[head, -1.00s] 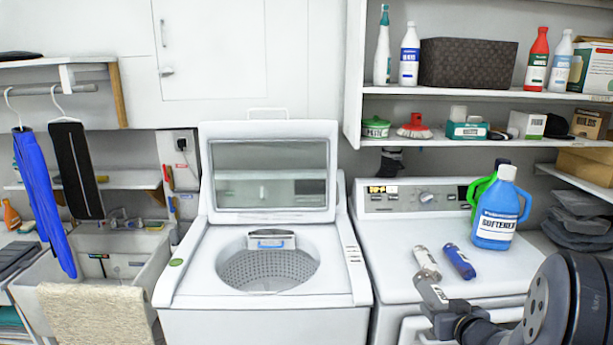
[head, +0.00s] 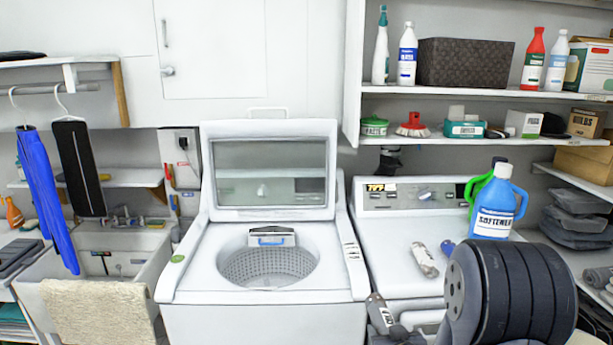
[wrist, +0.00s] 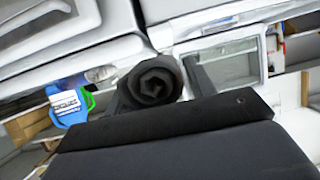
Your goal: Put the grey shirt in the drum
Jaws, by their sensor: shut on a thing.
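The grey shirt (wrist: 150,82) is a dark rolled bundle in the wrist view. My gripper (wrist: 158,86) is shut on it, with a finger on either side of the roll. The washer's drum (head: 268,268) is in the middle of the head view, open at the top with its perforated wall showing. Its glass lid (head: 270,175) stands raised behind it; what looks like the lid also shows in the wrist view (wrist: 222,65). My arm is at the lower right of the head view, right of the drum. The shirt cannot be made out there.
A second machine (head: 400,235) stands right of the washer, with a blue softener jug (head: 495,205) and a small grey-white cylinder (head: 425,260) on top. Shelves with bottles and boxes hang above it. A sink (head: 95,265) with a beige towel (head: 98,310) is at left. Space above the drum is clear.

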